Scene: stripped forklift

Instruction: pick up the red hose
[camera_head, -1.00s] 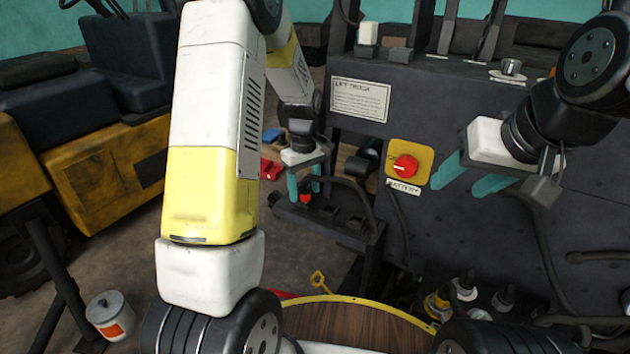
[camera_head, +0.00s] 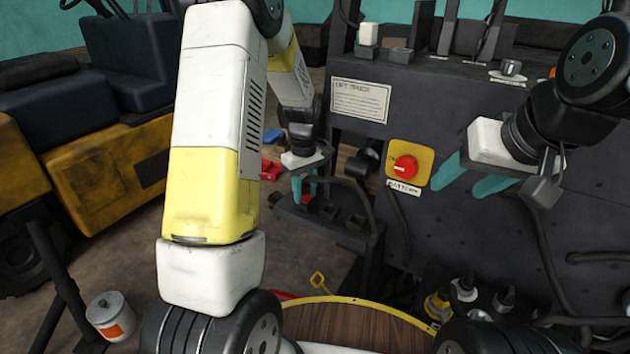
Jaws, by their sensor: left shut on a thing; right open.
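A small red piece (camera_head: 306,199), which I take to be an end of the red hose, shows between the teal fingers of my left gripper (camera_head: 304,190). The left gripper points down over the black bracket with sockets at the forklift's side, and its fingers are shut on the red piece. The rest of the hose is hidden or too small to tell. My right gripper (camera_head: 459,188) is open and empty, in front of the dark panel, just right of the red battery knob (camera_head: 405,167).
The black bracket (camera_head: 335,221) is close under my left gripper. Black cables (camera_head: 545,255) hang on the panel at right. A round wooden top with a yellow rim (camera_head: 350,300) is at the bottom. A white can (camera_head: 110,316) stands at lower left.

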